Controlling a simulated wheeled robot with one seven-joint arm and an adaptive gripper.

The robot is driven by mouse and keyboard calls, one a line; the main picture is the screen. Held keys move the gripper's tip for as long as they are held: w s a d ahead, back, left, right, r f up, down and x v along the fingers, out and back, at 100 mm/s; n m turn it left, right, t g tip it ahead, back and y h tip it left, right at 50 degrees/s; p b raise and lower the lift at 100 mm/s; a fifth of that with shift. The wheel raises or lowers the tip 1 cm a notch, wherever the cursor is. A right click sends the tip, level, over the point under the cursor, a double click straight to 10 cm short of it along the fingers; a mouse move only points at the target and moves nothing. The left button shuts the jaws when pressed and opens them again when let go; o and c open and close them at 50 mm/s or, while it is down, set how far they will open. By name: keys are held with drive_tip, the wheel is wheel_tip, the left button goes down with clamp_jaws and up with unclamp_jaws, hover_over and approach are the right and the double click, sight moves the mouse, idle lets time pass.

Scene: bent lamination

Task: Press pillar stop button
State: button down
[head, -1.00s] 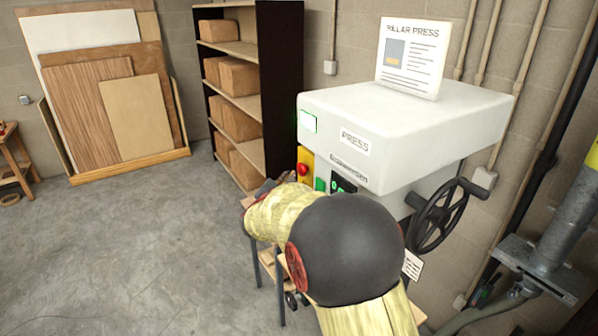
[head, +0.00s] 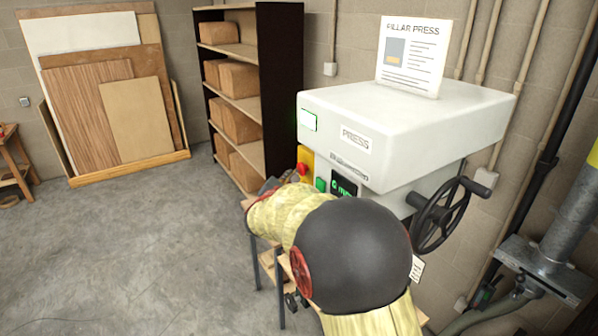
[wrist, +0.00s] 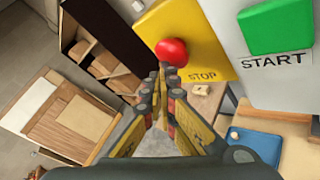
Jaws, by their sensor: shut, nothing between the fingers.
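The red stop button (wrist: 172,51) sits on a yellow plate (wrist: 205,35) marked STOP in the wrist view. In the head view the red button (head: 303,168) shows on the yellow plate at the left of the white pillar press (head: 420,120). My gripper (wrist: 166,72) is shut and empty, its fingertips just below the button in the wrist picture. I cannot tell whether they touch it. In the head view my arm hides most of the gripper.
A green START button (wrist: 277,24) is right of the stop plate. A handwheel (head: 445,215) is on the press's right side. A shelf with boxes (head: 240,90) stands behind to the left. Leaning boards (head: 105,95) are further left. The floor (head: 140,250) at left is clear.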

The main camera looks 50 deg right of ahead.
drive_tip(key=shift+s+d+b, duration=0.15)
drive_tip(key=shift+d+b, duration=0.35)
drive_tip(key=shift+b, duration=0.05)
idle(0.4)
drive_tip(key=shift+a, duration=0.1)
idle(0.4)
drive_tip(key=shift+w+a, duration=0.2)
drive_tip(key=shift+a, duration=0.6)
drive_tip(key=a, duration=0.2)
drive_tip(key=w+a+b, duration=0.1)
drive_tip(key=a, duration=0.2)
drive_tip(key=shift+w, duration=0.1)
idle(0.7)
